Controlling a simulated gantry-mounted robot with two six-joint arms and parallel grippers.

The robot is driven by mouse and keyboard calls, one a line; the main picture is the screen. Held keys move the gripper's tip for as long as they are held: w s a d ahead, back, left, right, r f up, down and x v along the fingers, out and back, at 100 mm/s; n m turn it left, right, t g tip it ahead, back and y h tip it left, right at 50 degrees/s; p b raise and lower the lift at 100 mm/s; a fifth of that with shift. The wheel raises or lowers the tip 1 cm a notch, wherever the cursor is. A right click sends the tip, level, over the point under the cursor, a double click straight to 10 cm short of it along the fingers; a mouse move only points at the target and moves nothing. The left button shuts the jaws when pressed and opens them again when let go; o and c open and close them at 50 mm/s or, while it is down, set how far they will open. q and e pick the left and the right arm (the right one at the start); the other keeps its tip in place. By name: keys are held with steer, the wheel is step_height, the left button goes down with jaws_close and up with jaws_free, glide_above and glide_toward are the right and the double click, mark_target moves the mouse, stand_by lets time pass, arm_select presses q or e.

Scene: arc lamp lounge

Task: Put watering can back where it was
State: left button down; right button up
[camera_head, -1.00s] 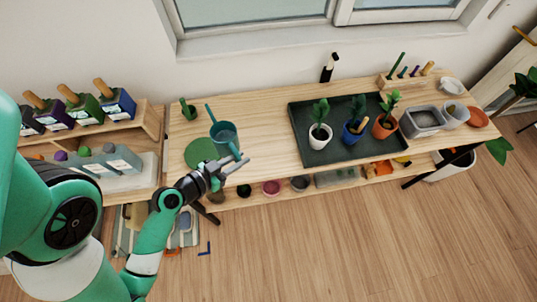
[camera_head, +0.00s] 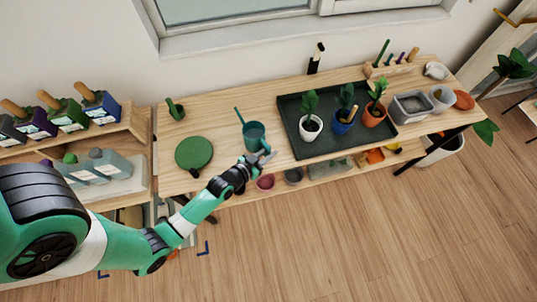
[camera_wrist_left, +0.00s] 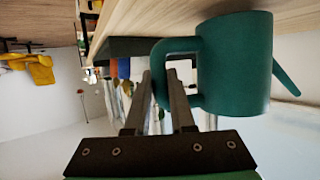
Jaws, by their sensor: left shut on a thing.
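The teal watering can (camera_head: 254,137) is upright over the front part of the wooden table, between the round green mat and the dark plant tray. My left gripper (camera_head: 262,157) reaches it from the front and is shut on its handle. In the left wrist view the can (camera_wrist_left: 236,62) fills the upper right, with its handle between the fingers of my left gripper (camera_wrist_left: 163,80). I cannot tell whether its base touches the table. The round green mat (camera_head: 194,153) lies bare to the left of the can. My right gripper is not in view.
The dark tray (camera_head: 326,148) with potted plants is close on the can's right. A small green cactus-like item (camera_head: 176,109) stands at the back left. Bare tabletop lies behind the mat and can.

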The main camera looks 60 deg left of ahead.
arm_select(q)
steer(key=shift+f, duration=0.5)
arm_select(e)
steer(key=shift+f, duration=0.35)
arm_select(q)
steer(key=shift+f, duration=0.2)
steer(key=c, duration=0.8)
jaws_free()
steer(key=shift+o, duration=0.2)
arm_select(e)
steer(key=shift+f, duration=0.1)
